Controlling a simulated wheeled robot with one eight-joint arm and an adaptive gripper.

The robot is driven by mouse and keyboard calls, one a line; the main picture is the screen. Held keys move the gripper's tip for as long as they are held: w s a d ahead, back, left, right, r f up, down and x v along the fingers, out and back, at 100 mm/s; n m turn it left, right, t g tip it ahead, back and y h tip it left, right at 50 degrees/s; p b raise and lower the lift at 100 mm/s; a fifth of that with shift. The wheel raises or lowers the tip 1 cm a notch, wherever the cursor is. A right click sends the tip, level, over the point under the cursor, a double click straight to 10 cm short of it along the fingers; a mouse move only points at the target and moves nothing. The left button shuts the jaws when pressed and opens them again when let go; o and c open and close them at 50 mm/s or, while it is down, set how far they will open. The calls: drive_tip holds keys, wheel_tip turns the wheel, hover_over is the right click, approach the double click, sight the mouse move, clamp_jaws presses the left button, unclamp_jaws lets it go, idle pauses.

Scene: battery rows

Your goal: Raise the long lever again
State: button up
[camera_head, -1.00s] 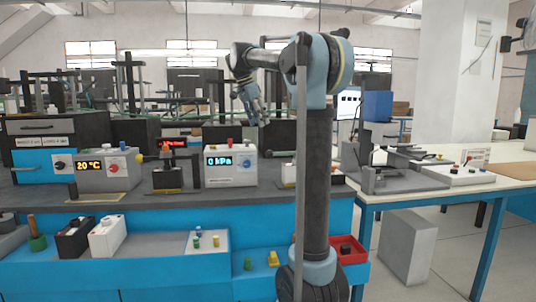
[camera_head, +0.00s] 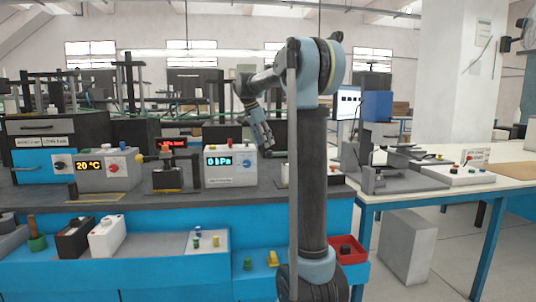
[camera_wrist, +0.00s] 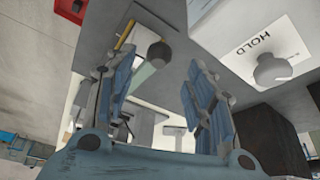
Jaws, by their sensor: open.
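In the wrist view a pale rod with a dark ball at its end (camera_wrist: 160,52), which looks like the long lever, shows between the two blue fingers of my gripper (camera_wrist: 161,58). The fingers stand apart on either side of it. I cannot tell whether either one touches it. In the head view my gripper (camera_head: 268,147) hangs over the bench, just right of the white box with the "0 hPa" display (camera_head: 230,165). I cannot make out the lever there.
In the wrist view a white box with a "HOLD" label (camera_wrist: 262,45) and a round knob (camera_wrist: 272,70) is close on the right. In the head view, a black press-like device (camera_head: 167,177) and the "20 °C" box (camera_head: 105,170) stand further left on the bench.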

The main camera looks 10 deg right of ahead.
drive_tip(key=shift+x, duration=2.95)
clamp_jaws()
